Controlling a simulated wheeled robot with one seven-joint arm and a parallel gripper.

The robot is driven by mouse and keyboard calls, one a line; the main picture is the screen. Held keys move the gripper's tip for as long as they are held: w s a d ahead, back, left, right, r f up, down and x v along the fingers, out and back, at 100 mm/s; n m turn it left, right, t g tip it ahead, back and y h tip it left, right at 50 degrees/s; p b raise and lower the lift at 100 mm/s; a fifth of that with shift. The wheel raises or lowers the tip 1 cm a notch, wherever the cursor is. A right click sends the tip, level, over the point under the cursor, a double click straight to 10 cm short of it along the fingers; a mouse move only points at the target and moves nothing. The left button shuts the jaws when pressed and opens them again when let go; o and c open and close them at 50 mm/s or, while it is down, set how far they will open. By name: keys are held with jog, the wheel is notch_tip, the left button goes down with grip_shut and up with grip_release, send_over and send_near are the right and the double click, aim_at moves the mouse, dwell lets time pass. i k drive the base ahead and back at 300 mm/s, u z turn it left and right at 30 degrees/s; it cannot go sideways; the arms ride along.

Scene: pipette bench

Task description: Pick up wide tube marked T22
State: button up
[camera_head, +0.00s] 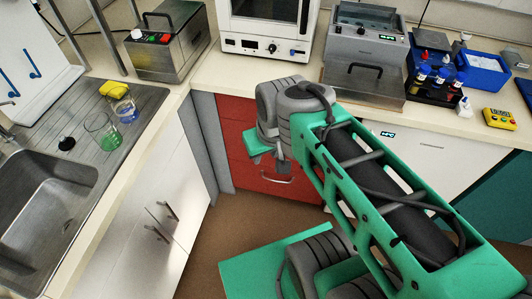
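No marking T22 can be read in the head view, so I cannot tell which item is the wide tube. Several small dark vessels with blue, white and red caps stand in a dark rack (421,93) on the bench at the right. My green and grey arm reaches up from the lower right. Its end, my gripper (283,168), seems to be in front of the red drawers, left of the rack and apart from it. The wrist hides most of it, and its fingers cannot be made out.
A grey machine (362,84) stands left of the rack, and a white oven (262,45) farther left. A blue tray (484,84) and yellow timer (499,118) are at the right. Beakers (103,134) stand by the sink (40,205). The bench front edge is partly clear.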

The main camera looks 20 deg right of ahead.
aim_at(461, 78)
jog(key=z, duration=3.2)
jog(key=i, duration=1.2)
jog(key=u, duration=4)
jog(key=i, duration=0.5)
jog(key=u, duration=0.05)
